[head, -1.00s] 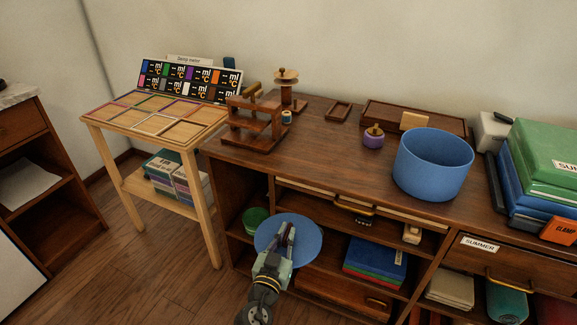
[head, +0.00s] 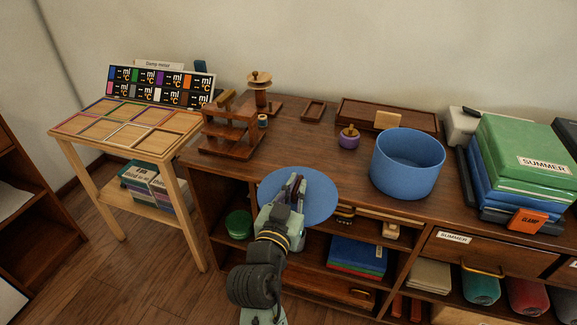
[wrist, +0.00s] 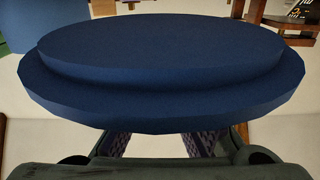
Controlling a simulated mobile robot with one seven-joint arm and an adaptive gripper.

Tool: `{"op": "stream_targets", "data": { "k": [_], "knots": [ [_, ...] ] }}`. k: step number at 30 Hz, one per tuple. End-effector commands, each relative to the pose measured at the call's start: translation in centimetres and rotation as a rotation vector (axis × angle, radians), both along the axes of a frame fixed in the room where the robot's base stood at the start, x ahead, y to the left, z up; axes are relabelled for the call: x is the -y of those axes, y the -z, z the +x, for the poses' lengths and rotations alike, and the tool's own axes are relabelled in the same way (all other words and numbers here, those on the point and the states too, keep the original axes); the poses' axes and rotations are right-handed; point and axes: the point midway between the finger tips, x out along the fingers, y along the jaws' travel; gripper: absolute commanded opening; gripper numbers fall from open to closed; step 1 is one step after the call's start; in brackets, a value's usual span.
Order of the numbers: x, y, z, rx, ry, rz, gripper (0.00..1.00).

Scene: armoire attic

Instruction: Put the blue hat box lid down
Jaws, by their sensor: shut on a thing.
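The blue hat box lid (head: 318,199) is a flat round disc in the head view. My gripper (head: 297,184) is shut on it and holds it in front of the dresser's front edge, near the height of the top. In the wrist view the lid (wrist: 165,60) fills the upper middle, with its stepped round side showing and the two fingers (wrist: 155,145) below it. The blue hat box (head: 405,165) stands open on the dresser top to the right, apart from the lid.
The dresser top (head: 300,145) has bare room left of the box. A purple knobbed pot (head: 348,140), a wooden rack (head: 230,135) and a long wooden box (head: 370,117) stand there. Green and blue boxes (head: 525,160) stack at the right.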

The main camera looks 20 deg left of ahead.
Motion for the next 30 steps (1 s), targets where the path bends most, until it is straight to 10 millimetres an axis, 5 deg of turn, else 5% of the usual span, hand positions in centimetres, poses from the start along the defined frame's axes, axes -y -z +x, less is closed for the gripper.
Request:
{"op": "stream_targets", "data": {
  "k": [5,12,24,30],
  "knots": [
    [0.5,0.2,-0.1,0.004,0.015,0.003,0.0],
    [-1.2,0.9,1.7,0.008,0.011,0.008,0.0],
    [-8.3,0.8,9.5,0.0,0.012,0.0,0.0],
    [-10.0,1.2,11.4,0.002,0.012,0.001,0.0]
  ]
}}
